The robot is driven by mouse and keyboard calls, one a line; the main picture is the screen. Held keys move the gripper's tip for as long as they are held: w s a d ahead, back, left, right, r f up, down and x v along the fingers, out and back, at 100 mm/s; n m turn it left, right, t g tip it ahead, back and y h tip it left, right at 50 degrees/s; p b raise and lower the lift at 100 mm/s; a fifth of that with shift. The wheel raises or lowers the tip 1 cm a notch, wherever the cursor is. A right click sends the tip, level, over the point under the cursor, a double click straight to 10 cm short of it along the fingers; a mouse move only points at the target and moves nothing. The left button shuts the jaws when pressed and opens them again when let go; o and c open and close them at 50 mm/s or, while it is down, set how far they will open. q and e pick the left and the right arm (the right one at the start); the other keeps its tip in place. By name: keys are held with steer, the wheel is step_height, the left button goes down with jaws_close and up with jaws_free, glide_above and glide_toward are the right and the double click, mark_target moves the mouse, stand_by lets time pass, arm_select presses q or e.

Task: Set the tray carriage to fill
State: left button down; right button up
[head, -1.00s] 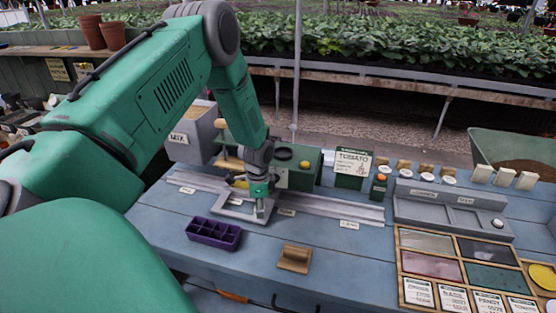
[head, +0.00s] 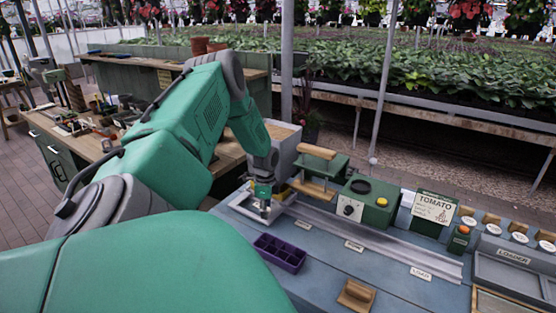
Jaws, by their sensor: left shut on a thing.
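The tray carriage (head: 283,201) is a pale grey frame on the metal rail (head: 375,240). It sits at the rail's left end, in front of the grey bin (head: 284,151). My left gripper (head: 265,212) points down at the carriage and is shut on it; the fingers hide the exact grip point. Small white labels run along the rail's front: one (head: 304,224) just right of the carriage, another (head: 355,246) further right, and LOAD (head: 421,273) at the right. The first two are too small to read surely. My right gripper is not in view.
A purple celled tray (head: 280,252) and a wooden block (head: 356,295) lie in front of the rail. A TOMATO sign (head: 434,208) stands at the right.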

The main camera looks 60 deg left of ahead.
arm_select(q)
steer(key=shift+s+a+r, duration=0.1)
steer(key=shift+s+a, duration=0.05)
steer(key=shift+a, duration=0.55)
steer(key=c, duration=1.2)
jaws_free()
steer(key=shift+s+a, duration=0.15)
